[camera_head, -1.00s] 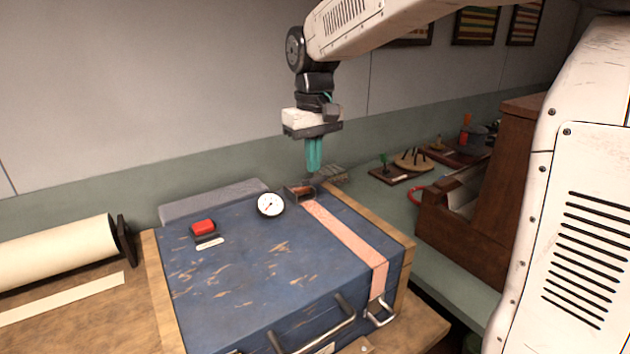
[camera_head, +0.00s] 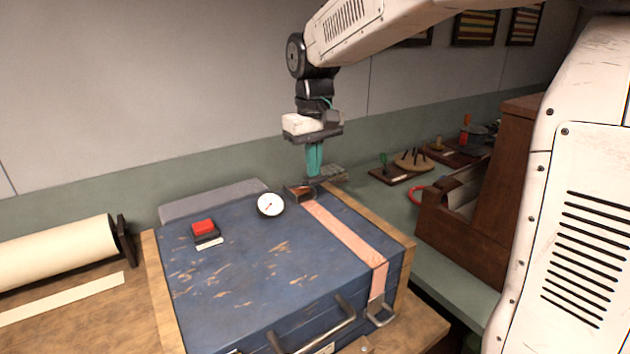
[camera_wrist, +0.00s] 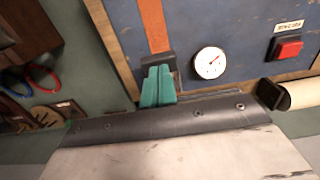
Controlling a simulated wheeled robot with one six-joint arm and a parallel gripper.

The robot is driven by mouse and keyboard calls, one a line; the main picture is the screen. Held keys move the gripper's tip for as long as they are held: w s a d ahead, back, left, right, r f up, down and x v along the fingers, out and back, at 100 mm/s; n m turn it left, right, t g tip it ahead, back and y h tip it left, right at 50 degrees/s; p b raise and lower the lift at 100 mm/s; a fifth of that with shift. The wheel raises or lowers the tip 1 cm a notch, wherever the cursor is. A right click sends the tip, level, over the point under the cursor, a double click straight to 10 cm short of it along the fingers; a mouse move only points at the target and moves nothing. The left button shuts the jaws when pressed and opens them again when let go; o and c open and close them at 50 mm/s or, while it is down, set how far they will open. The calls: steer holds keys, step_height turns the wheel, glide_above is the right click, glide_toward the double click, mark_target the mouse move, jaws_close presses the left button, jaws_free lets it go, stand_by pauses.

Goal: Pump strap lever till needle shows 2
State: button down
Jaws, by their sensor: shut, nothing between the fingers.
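The blue case (camera_head: 250,265) lies on a wooden bench with a pink-orange strap (camera_head: 345,240) running across its right side. At the strap's far end is a small metal buckle with a lever (camera_head: 300,192); the strap (camera_wrist: 153,25) also shows in the wrist view. The white round gauge (camera_head: 270,205) sits left of the buckle. In the wrist view the gauge (camera_wrist: 209,63) has a needle pointing up and right; its numbers are too small to read. My gripper (camera_head: 314,172), with teal fingers, is shut and empty just above the lever. Its fingertips (camera_wrist: 157,72) overlap the dark buckle in the wrist view, so contact is unclear.
A red button (camera_head: 204,227) sits on the case's left part. A paper roll (camera_head: 55,255) lies at left. A wooden rack (camera_head: 480,190) stands at right, beside small tool boards (camera_head: 405,168).

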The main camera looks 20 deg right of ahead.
mark_target(315, 182)
steer(key=shift+s+f, duration=0.15)
steer(key=shift+f, duration=0.9)
steer(key=shift+s+f, duration=0.15)
steer(key=shift+f, duration=0.9)
steer(key=shift+r, duration=4.55)
steer(key=shift+w+f, duration=0.2)
steer(key=shift+f, duration=0.8)
steer(key=shift+w+f, duration=0.15)
steer(key=shift+f, duration=0.85)
